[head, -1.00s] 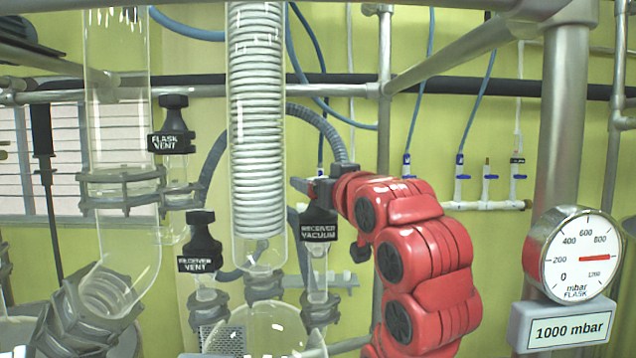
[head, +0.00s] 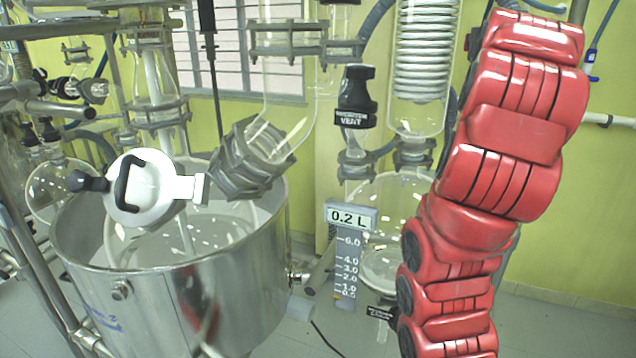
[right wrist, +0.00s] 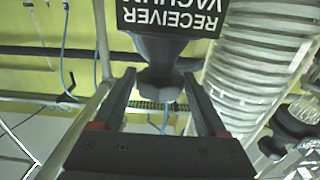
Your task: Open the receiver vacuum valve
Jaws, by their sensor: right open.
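In the right wrist view, the black receiver vacuum valve (right wrist: 170,48) appears upside down at the top, with its white-lettered label readable. My right gripper (right wrist: 158,82) is open, with one dark finger on each side of the valve's narrower black end. I cannot tell whether either finger touches it. In the head view, my red right arm rises on the right and its gripper is out of the frame. The receiver vacuum valve is not visible there. My left gripper is in neither view.
In the head view, the black vent valve (head: 357,97) stands left of the coiled glass condenser (head: 425,50). A 0.2 L level display (head: 351,217) is below. A steel vessel (head: 245,295) and a white lid with a black handle (head: 155,188) fill the left. Wrist view shows ribbed tubing (right wrist: 255,70) close right.

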